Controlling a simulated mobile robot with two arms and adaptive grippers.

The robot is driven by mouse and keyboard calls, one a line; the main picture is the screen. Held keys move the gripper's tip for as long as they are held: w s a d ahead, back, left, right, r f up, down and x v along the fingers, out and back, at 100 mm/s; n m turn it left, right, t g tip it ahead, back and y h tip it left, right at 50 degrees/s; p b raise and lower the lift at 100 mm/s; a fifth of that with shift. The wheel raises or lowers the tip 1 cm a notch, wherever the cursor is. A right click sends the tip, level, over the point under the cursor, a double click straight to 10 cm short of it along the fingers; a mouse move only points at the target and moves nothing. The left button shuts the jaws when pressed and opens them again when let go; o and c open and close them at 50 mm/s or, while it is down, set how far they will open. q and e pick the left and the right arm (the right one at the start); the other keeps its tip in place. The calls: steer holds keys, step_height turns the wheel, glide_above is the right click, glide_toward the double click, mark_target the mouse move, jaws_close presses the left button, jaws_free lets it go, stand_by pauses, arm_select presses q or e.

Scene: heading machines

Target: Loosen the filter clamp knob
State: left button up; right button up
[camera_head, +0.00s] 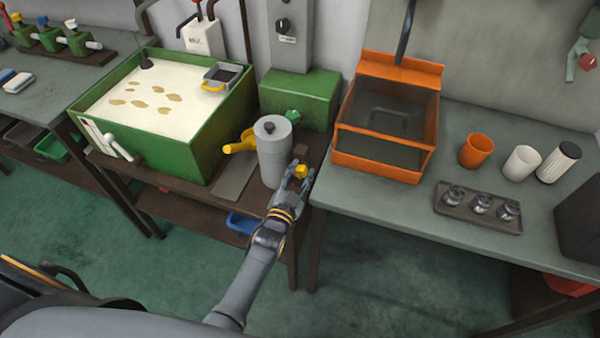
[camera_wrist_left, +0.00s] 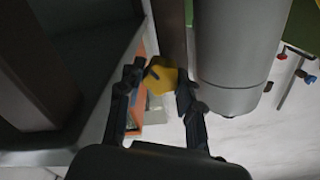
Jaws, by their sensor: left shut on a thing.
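The filter is a grey upright cylinder (camera_head: 272,158) with a flat lid and a small dark top knob, standing on the brown bench. A yellow clamp knob (camera_head: 301,170) sits at its right side. My left gripper (camera_head: 296,174) reaches up from below and is shut on this yellow knob. In the left wrist view the yellow knob (camera_wrist_left: 161,80) lies between the two dark fingers of the left gripper (camera_wrist_left: 158,74), beside the grey cylinder (camera_wrist_left: 236,45). Part of the knob is hidden by the fingers. My right gripper is not in view.
A yellow spout (camera_head: 240,143) sticks out left of the cylinder, near a green tank (camera_head: 205,140) of pale liquid. An orange box (camera_head: 383,165) stands on the grey table at right. Cups and a small tray (camera_head: 478,214) are farther right.

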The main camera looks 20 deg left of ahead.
arm_select(q)
steer(key=shift+f, duration=0.15)
steer(key=o, duration=1.2)
steer(key=s, duration=1.2)
steer(key=shift+a, duration=0.2)
